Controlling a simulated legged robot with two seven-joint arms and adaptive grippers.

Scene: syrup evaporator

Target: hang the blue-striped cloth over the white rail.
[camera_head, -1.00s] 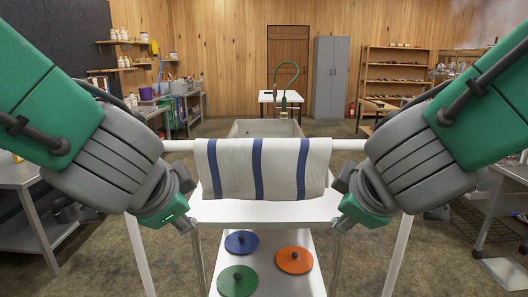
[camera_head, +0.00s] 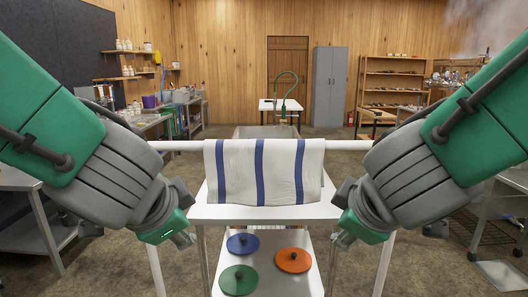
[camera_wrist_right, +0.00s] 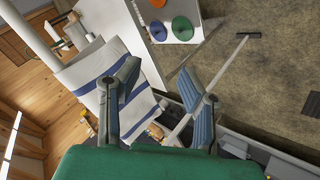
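The white cloth with blue stripes (camera_head: 273,172) lies over the white rail (camera_head: 340,145) in the head view, its near side hanging down in front. In the right wrist view the cloth (camera_wrist_right: 88,72) is partly hidden behind one finger. My left gripper (camera_head: 190,215) is beside the cloth's left edge, apart from it, and its fingers look spread. My right gripper (camera_head: 337,214) is beside the right edge. The right wrist view shows its two fingers wide apart with nothing between them (camera_wrist_right: 160,82). The cloth's far side is hidden.
A white cart (camera_head: 210,212) stands below the cloth. Its lower shelf holds a blue disc (camera_head: 243,244), a green disc (camera_head: 238,282) and an orange disc (camera_head: 293,261). A grey basin (camera_head: 240,131) is behind the rail. Metal tables (camera_head: 35,235) flank me. Open floor lies beyond.

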